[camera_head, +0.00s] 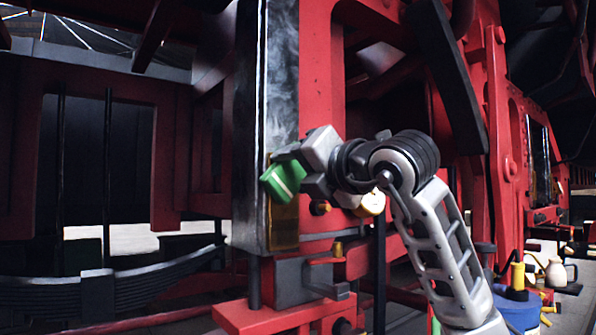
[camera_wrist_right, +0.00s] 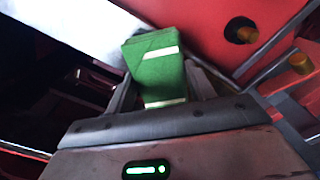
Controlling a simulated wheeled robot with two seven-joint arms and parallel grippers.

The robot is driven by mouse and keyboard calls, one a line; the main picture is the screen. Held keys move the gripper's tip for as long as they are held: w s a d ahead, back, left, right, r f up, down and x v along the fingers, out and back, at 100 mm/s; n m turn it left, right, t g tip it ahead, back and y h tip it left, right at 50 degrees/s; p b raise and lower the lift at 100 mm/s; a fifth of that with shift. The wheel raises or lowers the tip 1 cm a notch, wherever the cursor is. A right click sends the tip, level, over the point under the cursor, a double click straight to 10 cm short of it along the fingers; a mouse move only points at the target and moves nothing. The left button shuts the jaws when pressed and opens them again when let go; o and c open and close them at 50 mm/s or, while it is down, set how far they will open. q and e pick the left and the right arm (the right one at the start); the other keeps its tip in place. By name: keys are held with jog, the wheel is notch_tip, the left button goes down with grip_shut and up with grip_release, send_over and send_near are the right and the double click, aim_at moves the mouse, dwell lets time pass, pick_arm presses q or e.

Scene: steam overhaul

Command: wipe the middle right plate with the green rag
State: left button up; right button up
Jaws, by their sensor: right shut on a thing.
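A tall upright metal plate (camera_head: 282,75) stands on the red frame near the middle of the head view. Its upper face is grey and streaked, and its lower part (camera_head: 285,228) is brownish. In the right wrist view a pale plate face (camera_wrist_right: 75,22) runs along the upper left. My right gripper (camera_head: 291,168) is shut on the folded green rag (camera_head: 284,182), in front of the plate's lower half. The rag, with a pale stripe, also shows between the fingers in the right wrist view (camera_wrist_right: 155,70). I cannot tell whether it touches the plate. My left gripper is out of view.
Red frame beams (camera_head: 312,60) surround the plate. A dark leaf spring (camera_head: 110,285) lies at lower left. A blue container (camera_head: 516,308) and a pale jug (camera_head: 555,272) stand at lower right. A dark gap is open left of the plate.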

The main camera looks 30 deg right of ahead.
jog(key=shift+f+b, duration=5.7)
jog(key=shift+f, duration=0.65)
jog(key=b, duration=0.2)
send_near(285, 249)
jog(key=shift+w+r, duration=0.1)
jog(key=shift+w, duration=0.25)
jog(key=shift+s, duration=0.1)
jog(key=shift+s, duration=1.4)
